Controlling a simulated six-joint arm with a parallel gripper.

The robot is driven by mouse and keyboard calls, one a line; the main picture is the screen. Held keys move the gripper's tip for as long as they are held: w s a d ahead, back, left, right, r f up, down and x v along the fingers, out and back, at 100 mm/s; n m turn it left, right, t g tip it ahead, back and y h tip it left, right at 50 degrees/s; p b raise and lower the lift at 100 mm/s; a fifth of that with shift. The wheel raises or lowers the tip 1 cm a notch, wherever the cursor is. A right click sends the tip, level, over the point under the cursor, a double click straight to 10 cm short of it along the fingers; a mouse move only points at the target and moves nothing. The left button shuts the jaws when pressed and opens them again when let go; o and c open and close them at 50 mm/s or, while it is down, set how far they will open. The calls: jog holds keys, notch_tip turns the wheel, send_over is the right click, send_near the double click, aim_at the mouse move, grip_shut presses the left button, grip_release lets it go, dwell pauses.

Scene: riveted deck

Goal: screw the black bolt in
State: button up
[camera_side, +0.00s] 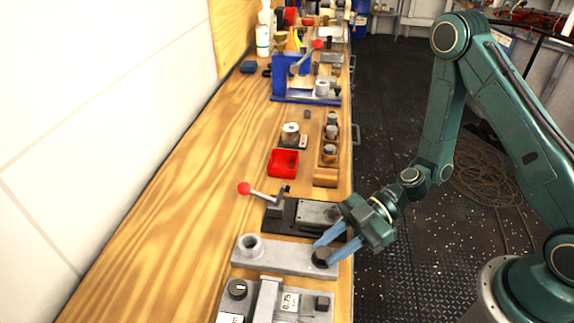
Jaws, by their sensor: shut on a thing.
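The black bolt (321,257) is at the right end of a grey metal bar-shaped block (285,258) on the wooden bench. My gripper (325,252) reaches in from the right with its blue fingers on either side of the bolt, shut on it. The bolt's lower part is hidden, so I cannot tell how deep it sits. A raised grey ring with a hole (250,244) is at the left end of the same block.
A toggle clamp with a red knob (244,188) stands behind the block. A grey fixture (264,301) with a dark knob is in front. A red bin (283,163) and a wooden holder (326,176) lie farther back. The bench's left side is clear.

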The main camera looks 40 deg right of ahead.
jog(key=shift+s+m+t, duration=0.1)
jog(key=shift+m+t, duration=0.5)
jog(key=shift+t, duration=0.4)
jog(key=shift+r, duration=0.1)
jog(key=o, duration=1)
jog(key=shift+n+g, duration=0.4)
jog(key=shift+g, duration=0.4)
